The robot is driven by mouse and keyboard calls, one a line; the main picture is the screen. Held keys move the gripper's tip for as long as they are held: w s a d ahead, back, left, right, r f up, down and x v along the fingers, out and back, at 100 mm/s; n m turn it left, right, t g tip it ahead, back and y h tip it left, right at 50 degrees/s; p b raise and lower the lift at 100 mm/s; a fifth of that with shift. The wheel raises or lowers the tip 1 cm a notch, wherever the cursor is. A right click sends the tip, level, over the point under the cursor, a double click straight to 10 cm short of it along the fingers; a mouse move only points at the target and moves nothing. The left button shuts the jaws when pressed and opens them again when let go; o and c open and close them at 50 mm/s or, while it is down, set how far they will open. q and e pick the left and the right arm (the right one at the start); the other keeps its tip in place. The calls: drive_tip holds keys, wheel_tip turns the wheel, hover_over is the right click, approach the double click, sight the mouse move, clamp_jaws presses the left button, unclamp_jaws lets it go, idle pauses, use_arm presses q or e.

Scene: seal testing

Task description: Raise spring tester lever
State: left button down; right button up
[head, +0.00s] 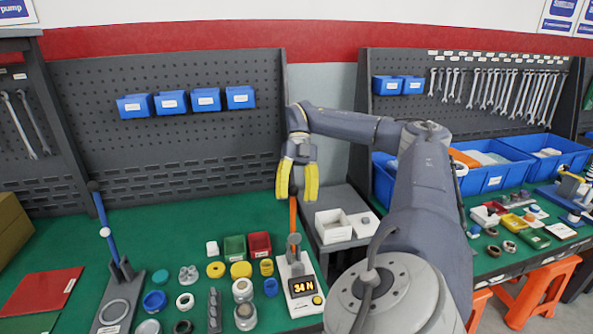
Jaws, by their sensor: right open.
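The spring tester (301,284) is a small white unit on the green bench, with a lit display that reads 34 N. Its orange lever (292,214) stands nearly upright above it. My right gripper (298,196) points down at the lever's upper end, with its yellow fingers apart. The lever's top shows between or just behind the fingers; I cannot tell whether they touch it. My left gripper is not in view.
Several caps, rings and small jars lie left of the tester. Red and green boxes (260,244) stand behind them. A stand with a blue lever (103,220) is at the left. White trays (333,226) sit right of the tester. A pegboard (180,140) rises behind.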

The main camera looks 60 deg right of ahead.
wheel_tip(320, 180, up, 8)
idle(0.5)
drive_tip(key=shift+r, duration=0.2)
drive_tip(key=shift+c, duration=0.2)
idle(0.3)
